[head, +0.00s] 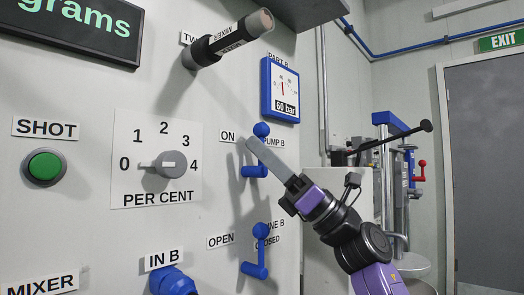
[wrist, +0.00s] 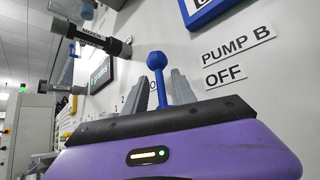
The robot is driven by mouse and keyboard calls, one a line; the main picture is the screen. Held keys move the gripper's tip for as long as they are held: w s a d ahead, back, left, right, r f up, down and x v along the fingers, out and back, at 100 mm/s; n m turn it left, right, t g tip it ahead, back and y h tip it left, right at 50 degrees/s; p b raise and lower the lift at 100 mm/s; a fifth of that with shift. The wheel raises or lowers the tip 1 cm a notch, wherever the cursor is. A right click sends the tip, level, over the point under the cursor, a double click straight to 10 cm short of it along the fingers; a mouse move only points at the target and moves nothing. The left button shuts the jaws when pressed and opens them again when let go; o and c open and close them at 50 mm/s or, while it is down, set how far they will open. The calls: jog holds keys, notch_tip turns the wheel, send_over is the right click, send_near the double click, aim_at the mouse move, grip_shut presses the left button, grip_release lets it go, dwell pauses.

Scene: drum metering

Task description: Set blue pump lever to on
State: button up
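The blue pump lever (head: 261,131) is on the wall panel below the gauge, with ON printed to its left and PUMP B to its right. Its ball end points up and its blue base shows below my gripper. In the wrist view the lever (wrist: 157,64) rises between my two grey fingers, with the PUMP B and OFF labels to its right. My gripper (head: 256,150) is at the lever in the head view, its fingers covering part of the stem. In the wrist view my gripper (wrist: 163,88) has its fingers apart; contact with the stem cannot be told.
A similar blue LINE B lever (head: 258,250) sits below, marked OPEN and CLOSED. A gauge (head: 281,88) is above. A PER CENT dial (head: 172,164) and green SHOT button (head: 44,167) are to the left. A dark MIXER handle (head: 228,40) sticks out at upper left.

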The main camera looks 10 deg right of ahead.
jog(key=v, duration=0.7)
jog(key=shift+d+f, duration=0.15)
jog(key=shift+d, duration=0.15)
